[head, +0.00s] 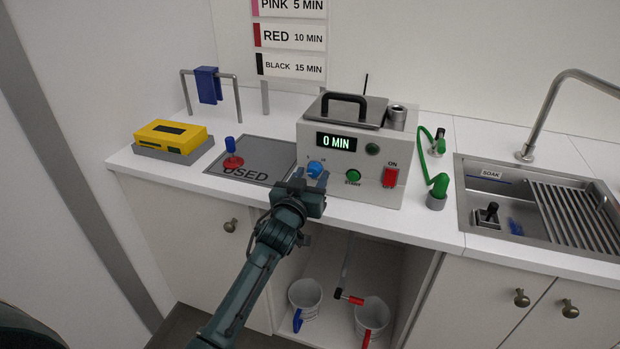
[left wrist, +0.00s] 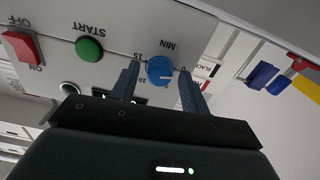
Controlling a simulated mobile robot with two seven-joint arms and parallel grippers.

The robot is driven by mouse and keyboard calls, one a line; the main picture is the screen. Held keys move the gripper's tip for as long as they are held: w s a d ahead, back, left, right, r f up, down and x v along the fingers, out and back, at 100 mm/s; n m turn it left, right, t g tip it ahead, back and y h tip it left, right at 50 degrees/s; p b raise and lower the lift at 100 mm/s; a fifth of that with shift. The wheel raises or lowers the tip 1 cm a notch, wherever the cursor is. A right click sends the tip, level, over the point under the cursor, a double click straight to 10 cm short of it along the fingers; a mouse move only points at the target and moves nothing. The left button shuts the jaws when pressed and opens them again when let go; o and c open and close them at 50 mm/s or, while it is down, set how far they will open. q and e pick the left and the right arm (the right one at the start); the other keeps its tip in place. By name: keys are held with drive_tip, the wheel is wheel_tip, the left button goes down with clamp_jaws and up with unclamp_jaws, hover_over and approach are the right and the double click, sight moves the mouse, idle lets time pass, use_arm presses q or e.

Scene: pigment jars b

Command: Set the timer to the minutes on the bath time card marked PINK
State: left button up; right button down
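The bath time card marked PINK (head: 293,6) reads 5 MIN and is the highest card in the head view, cut by the top edge. The grey bath unit (head: 375,130) shows 0 MIN on its display (head: 336,142). Its blue timer knob (head: 314,169) is on the front, left of the green START button (head: 353,176). My left gripper (head: 309,181) is at the knob. In the left wrist view its open fingers (left wrist: 158,88) stand on either side of the knob (left wrist: 160,70), with gaps showing. My right gripper is not in view.
A red ON/OFF switch (head: 390,177) is right of START. A USED mat (head: 258,173) with a red-and-blue item (head: 232,155) and a yellow box (head: 171,136) lie left. A sink (head: 470,222) is right.

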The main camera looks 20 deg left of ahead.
use_arm(q)
drive_tip(key=c, duration=0.8)
drive_tip(key=shift+m, duration=0.4)
drive_tip(key=m, duration=0.2)
drive_tip(key=shift+m, duration=0.4)
drive_tip(key=m, duration=0.3)
drive_tip(key=shift+a+m+p, duration=0.1)
drive_tip(key=shift+m+p, duration=0.3)
drive_tip(key=m, duration=0.6)
drive_tip(key=shift+m, duration=0.3)
drive_tip(key=o, duration=0.9)
